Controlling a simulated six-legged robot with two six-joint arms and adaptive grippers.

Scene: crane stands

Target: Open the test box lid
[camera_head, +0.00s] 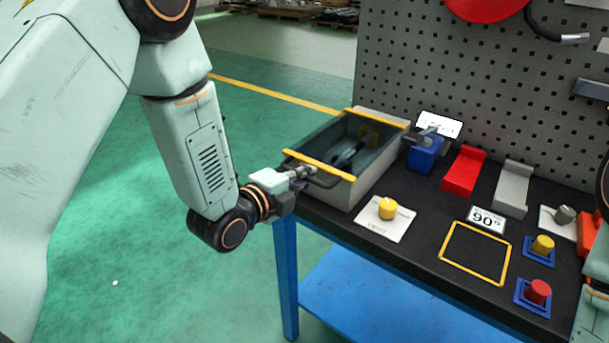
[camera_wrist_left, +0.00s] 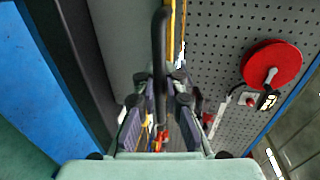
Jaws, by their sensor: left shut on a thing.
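The test box (camera_head: 378,178) is a light grey box at the left end of the bench. Its dark see-through lid (camera_head: 345,140) has yellow strips at its near and far edges and appears to lie flat across the top. A dark handle (camera_head: 322,181) sticks out from the lid's near edge. My left gripper (camera_head: 303,174) is shut on this handle. In the left wrist view the black handle bar (camera_wrist_left: 160,45) runs between the fingers of my left gripper (camera_wrist_left: 160,105). Dim shapes inside the box show through the lid. My right gripper is not in view.
A yellow knob (camera_head: 388,208) on a white plate stands beside the box. A blue block (camera_head: 424,156), red bracket (camera_head: 464,172) and grey bracket (camera_head: 513,187) stand behind. A grey pegboard (camera_head: 400,60) rises at the back. Green floor left of the bench is clear.

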